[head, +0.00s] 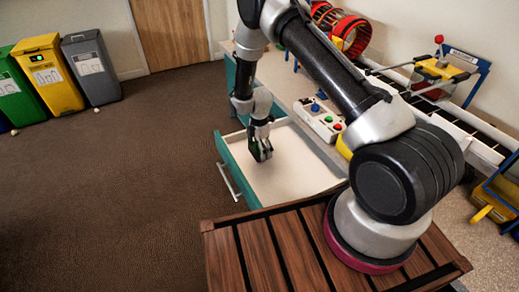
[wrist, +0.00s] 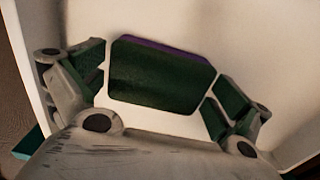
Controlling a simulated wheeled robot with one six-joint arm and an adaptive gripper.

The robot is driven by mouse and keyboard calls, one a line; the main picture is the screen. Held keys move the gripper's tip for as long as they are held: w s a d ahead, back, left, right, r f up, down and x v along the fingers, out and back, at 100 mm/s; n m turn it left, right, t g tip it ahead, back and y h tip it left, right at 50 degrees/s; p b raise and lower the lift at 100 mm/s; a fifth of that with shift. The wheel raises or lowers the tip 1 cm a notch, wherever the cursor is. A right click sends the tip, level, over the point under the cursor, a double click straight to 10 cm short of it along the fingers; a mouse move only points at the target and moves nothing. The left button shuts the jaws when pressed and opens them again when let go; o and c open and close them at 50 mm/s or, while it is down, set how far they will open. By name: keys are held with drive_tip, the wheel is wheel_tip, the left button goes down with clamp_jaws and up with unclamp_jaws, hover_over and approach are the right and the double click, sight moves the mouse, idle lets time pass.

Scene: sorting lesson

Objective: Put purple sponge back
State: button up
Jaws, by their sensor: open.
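The purple sponge (wrist: 160,75) shows in the wrist view as a dark green pad with a thin purple edge along its far side. It is over the pale floor of the open drawer (wrist: 255,40); I cannot tell whether it touches that floor. My gripper (wrist: 158,92) is open, with one finger on each side of the sponge and a narrow gap to each. In the head view my gripper (head: 261,150) points down inside the teal-fronted drawer (head: 290,172). The sponge cannot be told apart from the dark fingers there.
The drawer is pulled out from a workbench (head: 290,75). A button box (head: 318,118) stands on the bench beside the drawer, with a red wheel frame (head: 345,32) and a conveyor (head: 470,125) behind. Green, yellow (head: 50,75) and grey bins stand far left. The brown floor between is mostly clear.

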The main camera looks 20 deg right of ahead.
wheel_tip(320, 180, up, 24)
drive_tip(key=s+d+m, duration=0.1)
drive_tip(key=d+m, duration=0.2)
drive_tip(key=s+d+r+m+t, duration=0.1)
drive_tip(key=s+d+r+m, duration=0.25)
drive_tip(key=r, duration=0.45)
drive_tip(key=s+d+r+m+t, duration=0.1)
drive_tip(key=s+d+r+m, duration=0.1)
drive_tip(key=s+r, duration=0.4)
drive_tip(key=s+d+r+m, duration=0.2)
drive_tip(key=s+r+m, duration=0.2)
drive_tip(key=s, duration=0.4)
drive_tip(key=s+d+r+m+t, duration=0.1)
drive_tip(key=s+d+r+m, duration=0.1)
drive_tip(key=s, duration=0.5)
drive_tip(key=s+d+r+m+t, duration=0.1)
drive_tip(key=s+d+r+m, duration=0.1)
drive_tip(key=s+r+m, duration=0.3)
drive_tip(key=s, duration=0.3)
drive_tip(key=shift+s+d+r+m, duration=0.2)
drive_tip(key=shift+s+r+m, duration=0.1)
drive_tip(key=shift+r+m, duration=0.05)
